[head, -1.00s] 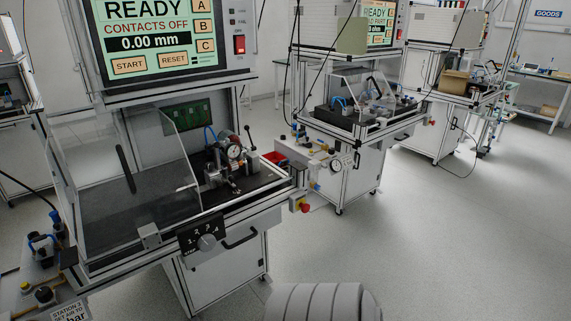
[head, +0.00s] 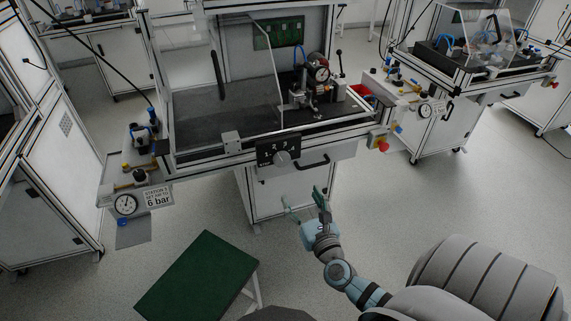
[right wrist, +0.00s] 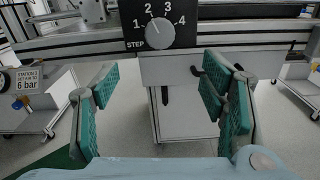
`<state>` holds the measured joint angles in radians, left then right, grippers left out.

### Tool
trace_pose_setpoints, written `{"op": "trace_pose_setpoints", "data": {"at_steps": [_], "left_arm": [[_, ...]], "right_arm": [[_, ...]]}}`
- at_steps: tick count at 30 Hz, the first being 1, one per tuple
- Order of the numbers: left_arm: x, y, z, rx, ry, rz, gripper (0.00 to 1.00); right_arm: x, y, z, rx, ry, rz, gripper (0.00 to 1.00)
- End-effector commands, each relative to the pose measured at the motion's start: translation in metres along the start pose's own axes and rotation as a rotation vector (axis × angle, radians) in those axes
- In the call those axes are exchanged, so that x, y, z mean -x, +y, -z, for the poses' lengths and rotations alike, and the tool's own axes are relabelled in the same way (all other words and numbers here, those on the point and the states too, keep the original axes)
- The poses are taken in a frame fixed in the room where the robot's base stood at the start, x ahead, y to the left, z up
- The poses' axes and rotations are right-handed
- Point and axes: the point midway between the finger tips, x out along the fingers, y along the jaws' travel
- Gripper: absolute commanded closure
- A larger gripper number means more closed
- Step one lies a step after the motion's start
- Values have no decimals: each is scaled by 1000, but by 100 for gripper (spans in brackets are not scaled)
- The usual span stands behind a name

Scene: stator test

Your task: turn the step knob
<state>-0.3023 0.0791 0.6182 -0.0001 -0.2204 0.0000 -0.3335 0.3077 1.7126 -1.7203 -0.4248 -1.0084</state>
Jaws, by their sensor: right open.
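The step knob (head: 282,158) is a round grey dial on a black panel (head: 264,154) at the front edge of the station bench. In the right wrist view the knob (right wrist: 160,35) shows at the top centre, with numbers 1 to 4 around it and STEP at lower left. Its light mark seems to point up and slightly left, near the 2. My right gripper (head: 304,198) is open and empty, below and a little right of the knob, apart from it. In the right wrist view its green-padded fingers (right wrist: 159,82) stand wide apart below the knob. My left gripper is not in view.
A black drawer handle (head: 312,162) sits right of the knob. A red stop button (head: 382,147) is on the bench's right corner. A clear guard (head: 225,85) stands above the bench. A green-topped table (head: 200,275) stands at lower left.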

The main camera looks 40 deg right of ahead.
Motion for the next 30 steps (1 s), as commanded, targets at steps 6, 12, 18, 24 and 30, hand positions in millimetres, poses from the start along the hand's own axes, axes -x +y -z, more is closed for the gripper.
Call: {"op": "trace_pose_setpoints", "data": {"at_steps": [6,12,18,24,30], "left_arm": [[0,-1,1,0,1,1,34],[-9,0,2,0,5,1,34],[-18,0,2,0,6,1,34],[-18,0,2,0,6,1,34],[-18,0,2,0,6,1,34]], "right_arm": [[-43,1,-4,14,-12,-2,34],[-102,0,-1,12,-9,-1,34],[-136,0,-1,10,-6,-1,34],[-142,1,-2,10,-5,-2,34],[-141,1,-3,9,-5,-2,47]]}}
